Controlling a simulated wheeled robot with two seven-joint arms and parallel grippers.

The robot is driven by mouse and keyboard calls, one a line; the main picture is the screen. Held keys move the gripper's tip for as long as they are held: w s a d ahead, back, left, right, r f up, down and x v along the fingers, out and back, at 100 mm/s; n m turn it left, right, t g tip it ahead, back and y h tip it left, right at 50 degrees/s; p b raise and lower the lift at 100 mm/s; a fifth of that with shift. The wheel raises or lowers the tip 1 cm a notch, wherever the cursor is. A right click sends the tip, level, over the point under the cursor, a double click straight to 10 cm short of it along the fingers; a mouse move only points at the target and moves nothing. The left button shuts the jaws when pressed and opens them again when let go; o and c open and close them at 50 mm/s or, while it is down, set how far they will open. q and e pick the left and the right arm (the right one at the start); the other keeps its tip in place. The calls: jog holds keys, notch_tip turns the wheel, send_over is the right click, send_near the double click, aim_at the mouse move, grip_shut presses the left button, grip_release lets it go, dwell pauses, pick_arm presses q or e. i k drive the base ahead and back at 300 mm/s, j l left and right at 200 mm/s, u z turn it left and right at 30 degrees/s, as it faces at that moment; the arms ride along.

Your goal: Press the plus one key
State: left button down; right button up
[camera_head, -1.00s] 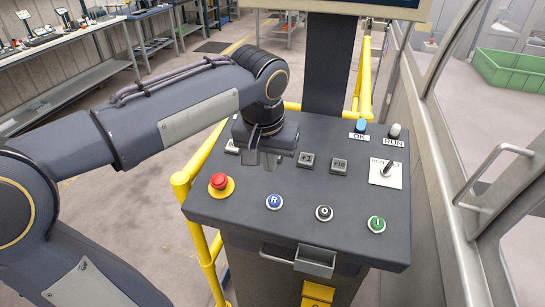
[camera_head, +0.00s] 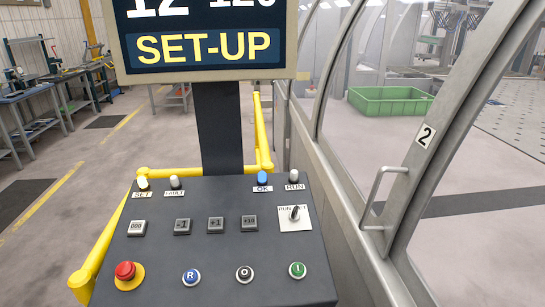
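The plus one key (camera_head: 216,224) is a small grey square button marked "+1" on the dark sloped control panel (camera_head: 215,250). It sits between the "-1" key (camera_head: 182,226) and the "+10" key (camera_head: 249,223). A "000" key (camera_head: 136,228) is farther left. The display (camera_head: 205,40) above the panel reads "SET-UP", with a "12" and another number cut off at the top edge. Neither of my grippers shows in the head view, and nothing covers the keys.
A red emergency stop (camera_head: 125,271), a blue R button (camera_head: 191,277), a black O button (camera_head: 244,273) and a green I button (camera_head: 297,270) line the panel's front. A RUN/SET switch (camera_head: 294,214) is at right. Yellow rails (camera_head: 95,255) and a machine door (camera_head: 395,200) flank the panel.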

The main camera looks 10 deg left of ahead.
aim_at(215, 223)
jog(key=k+j, duration=0.25)
jog(key=j, duration=0.2)
jog(key=k+j, duration=0.25)
jog(key=j, duration=0.15)
jog(key=k+j, duration=0.2)
jog(key=j, duration=0.25)
jog(key=z, duration=0.05)
